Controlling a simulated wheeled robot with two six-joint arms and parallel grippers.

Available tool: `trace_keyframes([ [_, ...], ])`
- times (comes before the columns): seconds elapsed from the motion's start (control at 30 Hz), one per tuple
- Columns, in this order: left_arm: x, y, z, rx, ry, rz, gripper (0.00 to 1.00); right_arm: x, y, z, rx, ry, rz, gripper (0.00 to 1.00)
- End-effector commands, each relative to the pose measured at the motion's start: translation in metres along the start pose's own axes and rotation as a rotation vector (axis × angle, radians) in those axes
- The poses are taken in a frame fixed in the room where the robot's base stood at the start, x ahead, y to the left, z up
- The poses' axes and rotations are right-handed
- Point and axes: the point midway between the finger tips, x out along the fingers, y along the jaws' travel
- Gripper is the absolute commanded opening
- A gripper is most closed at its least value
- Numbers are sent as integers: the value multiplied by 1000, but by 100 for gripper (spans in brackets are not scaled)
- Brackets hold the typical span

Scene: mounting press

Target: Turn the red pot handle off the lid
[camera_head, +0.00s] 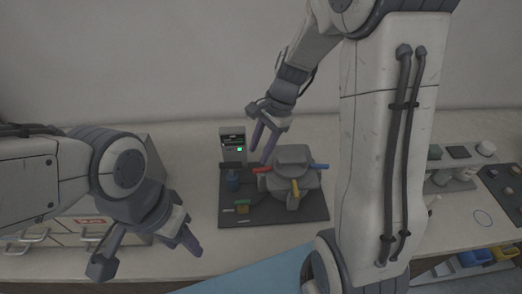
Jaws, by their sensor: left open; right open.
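The press pot (292,184) is a grey, lidded body on a dark mat (262,215). My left gripper (150,254) is open and empty, low at the front left, well apart from the pot.
A grey device with a green light (232,146) stands behind the mat's left part. Drawers (75,232) are at left. Shelves with jars (462,163) stand at right, partly behind my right arm.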

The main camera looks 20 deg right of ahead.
Motion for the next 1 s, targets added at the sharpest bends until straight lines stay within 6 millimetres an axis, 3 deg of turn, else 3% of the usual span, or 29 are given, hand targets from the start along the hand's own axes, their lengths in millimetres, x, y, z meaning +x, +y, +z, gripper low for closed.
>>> trace_keyframes([
  [0.03,-6,0,0,0,0,0,50,-5,-3,-24,137,-15,-21,45],
  [0.1,-8,1,0,0,0,0,50,-6,-6,-46,275,-31,-44,45],
  [0.23,-10,1,0,-1,0,0,50,-6,-7,-68,414,-49,-67,45],
  [0.37,-12,1,0,-1,0,0,50,5,-8,-72,443,-54,-71,45],
  [0.8,-16,1,-1,-1,0,0,50,81,-14,-68,435,-52,-68,45],
  [1.0,-17,1,-1,-1,0,0,50,96,-15,-68,434,-51,-71,45],
])
